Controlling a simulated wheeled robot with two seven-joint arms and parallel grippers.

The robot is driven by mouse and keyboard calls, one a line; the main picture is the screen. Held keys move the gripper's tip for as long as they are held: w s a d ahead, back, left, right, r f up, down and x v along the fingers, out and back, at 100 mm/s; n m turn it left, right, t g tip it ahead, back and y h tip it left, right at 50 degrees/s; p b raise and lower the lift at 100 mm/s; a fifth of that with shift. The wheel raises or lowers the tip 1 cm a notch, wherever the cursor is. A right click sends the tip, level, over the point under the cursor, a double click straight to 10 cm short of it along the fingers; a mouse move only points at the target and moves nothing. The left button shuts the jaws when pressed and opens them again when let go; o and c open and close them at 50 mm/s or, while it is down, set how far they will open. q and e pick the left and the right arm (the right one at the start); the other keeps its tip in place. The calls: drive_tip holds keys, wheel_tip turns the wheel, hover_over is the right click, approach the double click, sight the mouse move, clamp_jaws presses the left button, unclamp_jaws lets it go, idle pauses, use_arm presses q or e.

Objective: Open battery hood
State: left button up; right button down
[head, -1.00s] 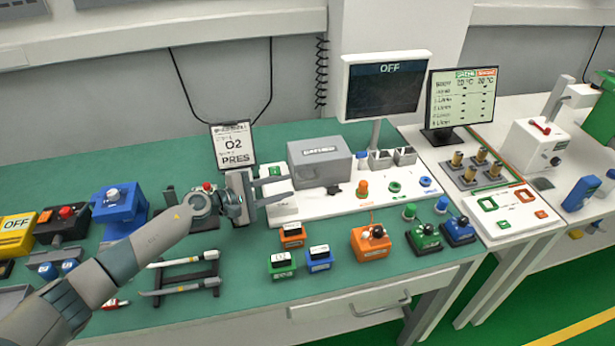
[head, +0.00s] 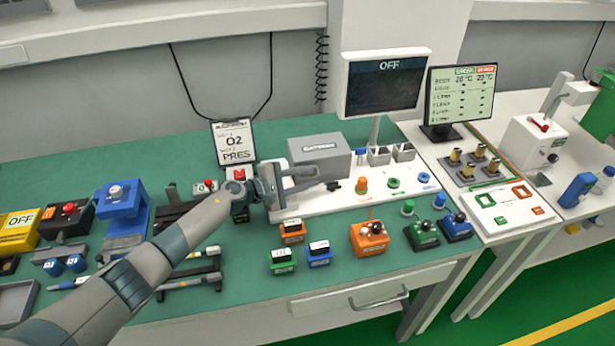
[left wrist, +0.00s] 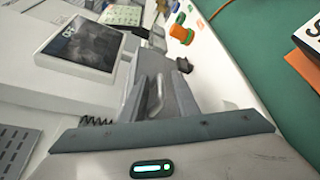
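The battery hood (head: 320,156) is a grey box with a dark label on its upper front. It stands closed on the white panel (head: 345,197) at the back of the green bench. My left gripper (head: 315,180) is in front of the hood's lower left part, with its two fingers apart and pointing right. In the left wrist view, the fingers (left wrist: 157,95) frame a small pale bar that may be a handle. I cannot tell whether they touch it. The gripper hides part of the hood's front. My right gripper is not in view.
An OFF monitor (head: 385,82) stands behind the panel. An orange knob (head: 361,187) and green ring (head: 393,183) lie right of the hood. Orange (head: 292,231), green (head: 283,262) and blue (head: 319,255) blocks stand in front. A sign (head: 234,143) stands behind my wrist.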

use_arm(q)
clamp_jaws()
